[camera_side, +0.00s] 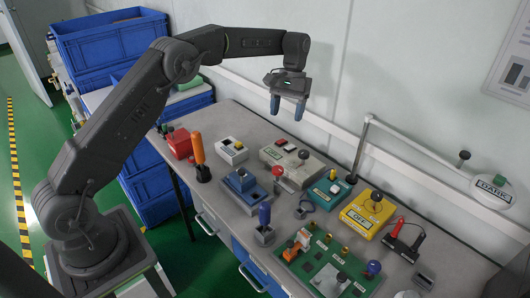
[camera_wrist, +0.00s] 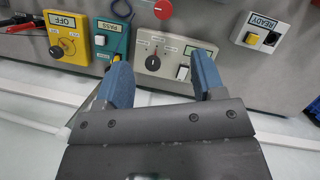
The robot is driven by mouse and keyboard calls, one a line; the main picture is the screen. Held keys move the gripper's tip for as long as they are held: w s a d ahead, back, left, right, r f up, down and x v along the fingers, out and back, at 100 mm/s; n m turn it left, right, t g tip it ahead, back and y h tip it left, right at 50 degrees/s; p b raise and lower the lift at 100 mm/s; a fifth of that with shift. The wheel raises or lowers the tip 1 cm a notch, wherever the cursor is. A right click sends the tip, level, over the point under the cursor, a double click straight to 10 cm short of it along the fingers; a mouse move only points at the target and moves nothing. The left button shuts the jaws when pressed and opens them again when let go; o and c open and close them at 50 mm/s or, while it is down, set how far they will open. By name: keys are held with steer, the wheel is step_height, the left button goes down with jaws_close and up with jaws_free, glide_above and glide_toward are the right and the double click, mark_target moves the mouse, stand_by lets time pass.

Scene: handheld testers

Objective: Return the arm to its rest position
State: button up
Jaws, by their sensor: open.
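My gripper (camera_side: 287,106) hangs in the air above the back part of the workbench (camera_side: 237,119), fingers pointing down. Its two blue fingers are apart with nothing between them. In the wrist view the open fingers (camera_wrist: 163,82) show over the bench's back edge, near a beige tester (camera_wrist: 165,52) with a dial and a white switch. The gripper touches nothing that I can see. My arm is raised and stretched out from its base at the left.
Below stand the beige tester (camera_side: 292,164), a yellow OFF box (camera_side: 368,214), a white READY box (camera_side: 232,151), a teal box (camera_side: 329,190) and a green board (camera_side: 325,268). An orange-handled tool (camera_side: 199,155) stands upright. Blue crates (camera_side: 112,42) stand at the left.

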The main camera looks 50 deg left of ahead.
steer(key=s+d+r+m+t+y, duration=0.1)
steer(key=s+d+r+m+t, duration=0.2)
steer(key=s+r, duration=1.1)
steer(key=s+d+f+t, duration=0.1)
steer(key=s+f+t, duration=0.1)
steer(key=s, duration=0.8)
steer(key=s+d+f+m+t, duration=0.1)
steer(key=s+f+t, duration=0.1)
steer(key=s, duration=0.7)
steer(key=shift+s+t+y, duration=0.3)
steer(key=shift+s+t, duration=0.1)
steer(key=shift+t, duration=0.5)
